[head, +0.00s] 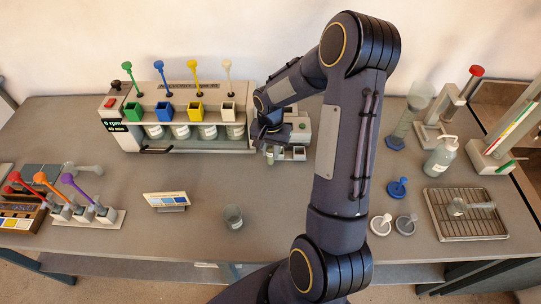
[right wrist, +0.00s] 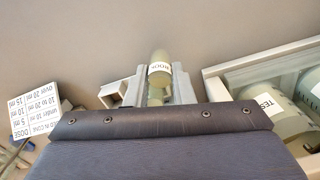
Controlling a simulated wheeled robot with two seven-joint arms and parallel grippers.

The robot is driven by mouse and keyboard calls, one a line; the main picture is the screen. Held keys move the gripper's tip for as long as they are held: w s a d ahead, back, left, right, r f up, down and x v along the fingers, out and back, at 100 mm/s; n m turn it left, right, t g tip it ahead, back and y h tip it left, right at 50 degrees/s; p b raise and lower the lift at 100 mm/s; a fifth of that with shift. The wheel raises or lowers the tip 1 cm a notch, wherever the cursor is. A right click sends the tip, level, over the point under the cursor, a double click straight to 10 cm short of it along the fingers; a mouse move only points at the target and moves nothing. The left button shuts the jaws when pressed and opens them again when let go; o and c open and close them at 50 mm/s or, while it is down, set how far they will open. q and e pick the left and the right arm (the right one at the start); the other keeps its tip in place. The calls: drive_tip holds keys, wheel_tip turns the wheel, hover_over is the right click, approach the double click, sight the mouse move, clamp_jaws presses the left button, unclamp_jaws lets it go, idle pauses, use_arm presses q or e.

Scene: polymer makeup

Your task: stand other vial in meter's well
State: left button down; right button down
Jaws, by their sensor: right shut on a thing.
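My right gripper (head: 270,144) is shut on a small clear vial with a white label (right wrist: 160,72), which sits between its two grey fingers in the right wrist view. In the head view the vial (head: 270,156) shows as a small pale greenish thing below the fingers, beside the meter. The meter (head: 302,127) is a small grey box with a green patch, partly hidden by my right arm. White square openings (head: 299,153) show at its front. In the right wrist view a white square socket (right wrist: 113,94) is just left of the fingers, apart from the vial. My left gripper is out of view.
A stirring machine (head: 180,108) with coloured hoppers and several jars stands close left of the gripper. A dose card (head: 167,200) and a clear beaker (head: 233,217) stand in front. A wire rack (head: 465,213), bottle (head: 440,157) and stoppers are at right.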

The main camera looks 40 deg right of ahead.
drive_tip(key=shift+f, duration=0.95)
drive_tip(key=shift+r, duration=0.1)
drive_tip(key=c, duration=1.7)
unclamp_jaws()
drive_tip(key=shift+f+b, duration=0.2)
drive_tip(key=shift+b, duration=0.1)
drive_tip(key=o, duration=0.4)
drive_tip(key=shift+o, duration=0.2)
drive_tip(key=shift+r, duration=0.15)
